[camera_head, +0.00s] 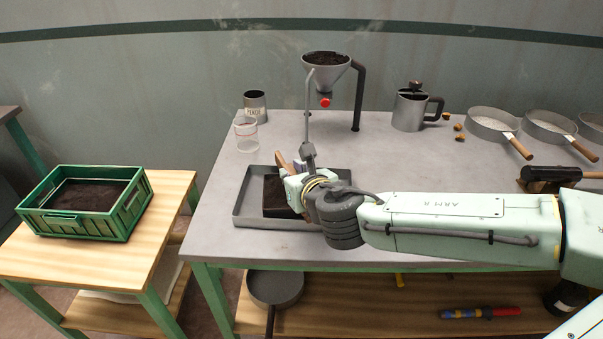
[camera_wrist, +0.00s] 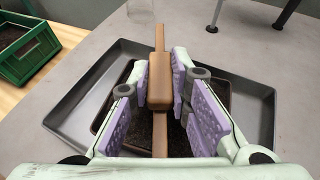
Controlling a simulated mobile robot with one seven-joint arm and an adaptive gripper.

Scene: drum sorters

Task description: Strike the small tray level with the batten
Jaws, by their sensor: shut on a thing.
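My gripper (camera_head: 297,184) is over the large grey tray (camera_head: 243,214), and its purple pads are shut on the batten's block-like wooden grip in the wrist view (camera_wrist: 160,72). The batten (camera_wrist: 160,38) is a narrow wooden strip running away from me across the small tray; its far end also shows in the head view (camera_head: 283,162). The small tray (camera_wrist: 103,118) has a dark brown rim, holds dark soil and lies inside the grey tray. The fingers hide part of it. I cannot tell whether the batten touches its rim.
A funnel (camera_head: 326,76) of soil on a stand, a metal tin (camera_head: 255,106) and a clear beaker (camera_head: 246,136) stand behind the grey tray. A jug (camera_head: 410,110) and several sieves (camera_head: 492,124) are to the right. A green crate (camera_head: 88,207) of soil sits on the left table.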

